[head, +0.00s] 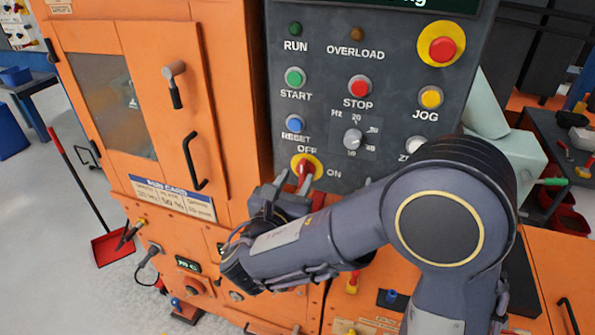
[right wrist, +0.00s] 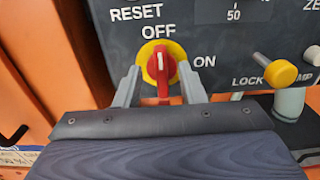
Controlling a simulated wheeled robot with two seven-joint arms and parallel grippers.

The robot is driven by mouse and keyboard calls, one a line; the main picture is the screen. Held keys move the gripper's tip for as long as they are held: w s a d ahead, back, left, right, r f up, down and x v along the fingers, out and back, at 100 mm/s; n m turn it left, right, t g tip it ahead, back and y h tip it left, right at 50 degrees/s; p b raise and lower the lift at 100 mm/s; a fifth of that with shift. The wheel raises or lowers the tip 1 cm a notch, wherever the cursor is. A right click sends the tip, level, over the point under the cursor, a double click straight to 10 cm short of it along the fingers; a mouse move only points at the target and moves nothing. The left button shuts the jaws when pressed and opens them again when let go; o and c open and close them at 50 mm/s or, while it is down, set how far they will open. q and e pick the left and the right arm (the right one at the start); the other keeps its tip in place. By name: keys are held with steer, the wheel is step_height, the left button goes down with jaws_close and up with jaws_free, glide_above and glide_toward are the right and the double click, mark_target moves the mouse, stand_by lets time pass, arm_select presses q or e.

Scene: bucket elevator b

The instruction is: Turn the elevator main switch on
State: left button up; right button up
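The main switch (head: 304,166) is a red handle on a yellow disc, low on the grey control panel, with OFF printed above it and ON to its right. In the right wrist view the switch (right wrist: 162,66) has its red handle upright, in line with OFF. My right gripper (head: 287,186) is at the switch, and its two fingers (right wrist: 158,82) stand open on either side of the red handle. Gaps show between handle and fingers, near the edges of the yellow disc. My left gripper is not in view.
Above the switch are the blue RESET button (head: 295,123), a grey Hz knob (head: 352,139) and the red STOP button (head: 360,86). A yellow knob (right wrist: 281,73) juts out at right in the wrist view. An orange cabinet door with a black handle (head: 193,162) stands left.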

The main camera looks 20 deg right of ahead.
mark_target(304, 172)
steer(key=shift+x, duration=1.35)
jaws_close()
steer(key=shift+f, duration=0.1)
